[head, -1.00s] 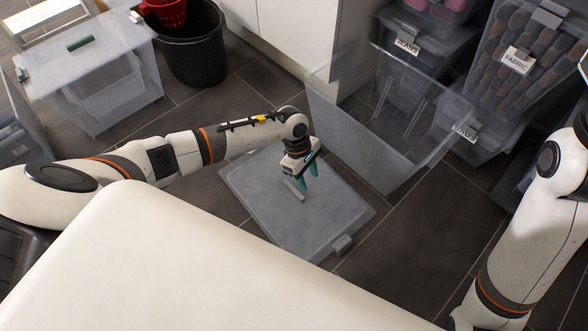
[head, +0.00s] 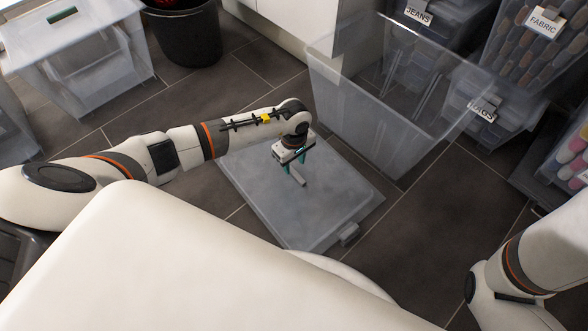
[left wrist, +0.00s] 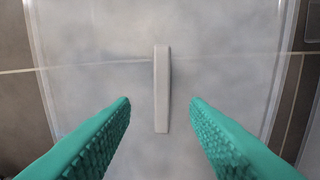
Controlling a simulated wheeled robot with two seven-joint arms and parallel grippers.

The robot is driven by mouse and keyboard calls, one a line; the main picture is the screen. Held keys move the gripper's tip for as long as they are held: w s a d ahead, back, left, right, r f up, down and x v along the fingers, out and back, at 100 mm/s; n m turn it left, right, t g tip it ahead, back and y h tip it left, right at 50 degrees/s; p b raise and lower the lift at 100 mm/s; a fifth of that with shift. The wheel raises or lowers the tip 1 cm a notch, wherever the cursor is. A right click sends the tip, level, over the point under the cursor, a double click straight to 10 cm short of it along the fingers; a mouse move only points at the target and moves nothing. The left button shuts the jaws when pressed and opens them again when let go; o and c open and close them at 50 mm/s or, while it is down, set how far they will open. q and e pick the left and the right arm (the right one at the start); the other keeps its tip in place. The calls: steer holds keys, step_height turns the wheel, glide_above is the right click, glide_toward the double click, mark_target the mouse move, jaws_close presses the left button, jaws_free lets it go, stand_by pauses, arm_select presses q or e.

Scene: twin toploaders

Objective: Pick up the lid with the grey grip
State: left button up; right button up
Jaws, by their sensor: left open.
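The lid (head: 330,212) with the grey grip lies flat on the dark tiled floor, a translucent sheet with a clip at its near right edge. Its grey grip (head: 299,180) is a short raised bar in the middle. In the left wrist view the grip (left wrist: 162,88) stands upright in the picture, centred between the two green fingers. My left gripper (head: 294,166) is open and points down over the grip; in the left wrist view its fingertips (left wrist: 160,103) are apart on either side, not touching it. The right gripper is out of view; only my right arm shows.
An open clear bin (head: 375,110) stands just behind the lid. Another clear box with a green-gripped lid (head: 75,60) stands at the upper left, beside a black bucket (head: 185,35). Stacked labelled boxes (head: 540,45) stand at the right. Floor right of the lid is free.

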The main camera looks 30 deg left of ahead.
mark_target(294, 172)
arm_select(q)
step_height(294, 172, down, 5)
steer(key=b, duration=0.4)
steer(key=shift+w+a+f+b, duration=0.1)
steer(key=shift+w+f+b, duration=0.05)
steer(key=shift+b, duration=0.25)
jaws_close()
